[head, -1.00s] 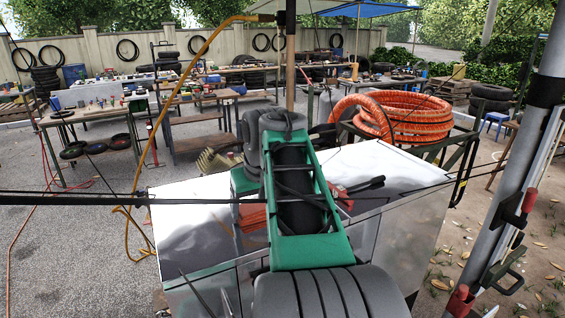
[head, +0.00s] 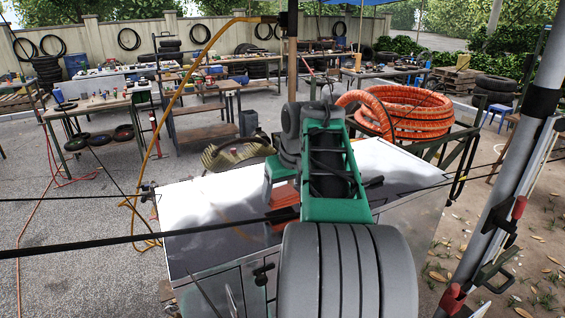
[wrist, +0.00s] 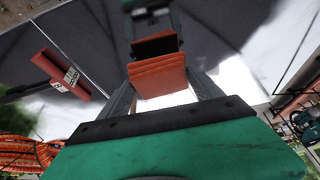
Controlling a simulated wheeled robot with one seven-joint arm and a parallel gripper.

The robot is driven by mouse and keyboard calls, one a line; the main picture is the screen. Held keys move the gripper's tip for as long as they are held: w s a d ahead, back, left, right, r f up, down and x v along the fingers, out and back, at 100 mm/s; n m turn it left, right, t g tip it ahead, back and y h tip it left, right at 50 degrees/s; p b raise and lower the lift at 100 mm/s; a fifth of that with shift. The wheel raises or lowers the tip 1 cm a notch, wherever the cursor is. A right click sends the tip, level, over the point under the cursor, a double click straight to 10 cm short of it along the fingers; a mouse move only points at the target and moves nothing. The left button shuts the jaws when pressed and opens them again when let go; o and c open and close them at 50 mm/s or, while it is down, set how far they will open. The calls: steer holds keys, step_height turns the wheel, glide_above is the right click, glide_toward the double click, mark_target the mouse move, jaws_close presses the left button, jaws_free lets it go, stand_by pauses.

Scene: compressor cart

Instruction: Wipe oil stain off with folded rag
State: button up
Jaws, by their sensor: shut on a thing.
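The folded rag (wrist: 158,76) is orange-red and sits between the fingers of my gripper (wrist: 160,88) in the wrist view. My gripper is shut on it. In the head view a part of the rag (head: 286,194) shows left of my green arm link, over the cart top. My arm hides the rest of my gripper there. The cart top (head: 195,205) is white and shiny with dark reflections. A faint brownish smear (head: 232,222), which looks like the oil stain, lies on it left of the rag. I cannot tell whether the rag touches the top.
An orange hose coil (head: 405,112) sits behind the cart. A grey pole (head: 510,180) stands at the right. Dark cables cross in front of the cart. Workbenches stand farther back.

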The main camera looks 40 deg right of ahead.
steer(key=shift+r+p, duration=2.35)
steer(key=shift+r, duration=0.45)
steer(key=shift+s+f, duration=0.1)
